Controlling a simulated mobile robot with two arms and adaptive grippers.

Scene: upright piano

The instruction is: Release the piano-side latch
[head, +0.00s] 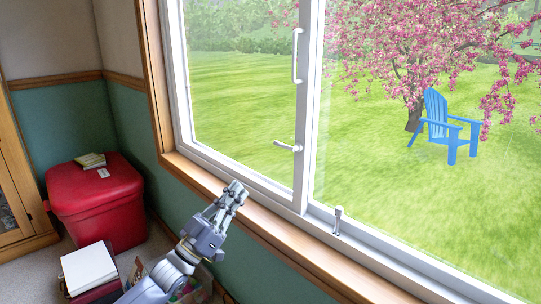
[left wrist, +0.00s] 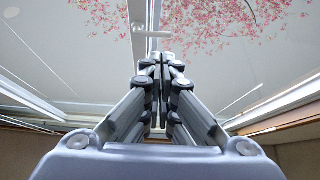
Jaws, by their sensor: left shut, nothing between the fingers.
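A white lever latch (head: 288,147) sits on the middle upright of the window, with its handle pointing left. A second small upright metal latch or peg (head: 338,218) stands on the lower window frame, right of that upright. The piano is not in view, so I cannot tell which is the piano-side one. My left gripper (head: 236,190) is shut and empty, below and left of the lever, in front of the wooden sill and apart from both. In the left wrist view a pale lever (left wrist: 150,34) shows beyond the shut fingertips (left wrist: 161,62). My right gripper is not in view.
The window frame (head: 247,176) and wooden sill (head: 275,225) run diagonally across the view. A white vertical pull handle (head: 296,56) is higher on the upright. A red ottoman (head: 98,205) with books on top and a white-topped box (head: 88,268) stand at lower left.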

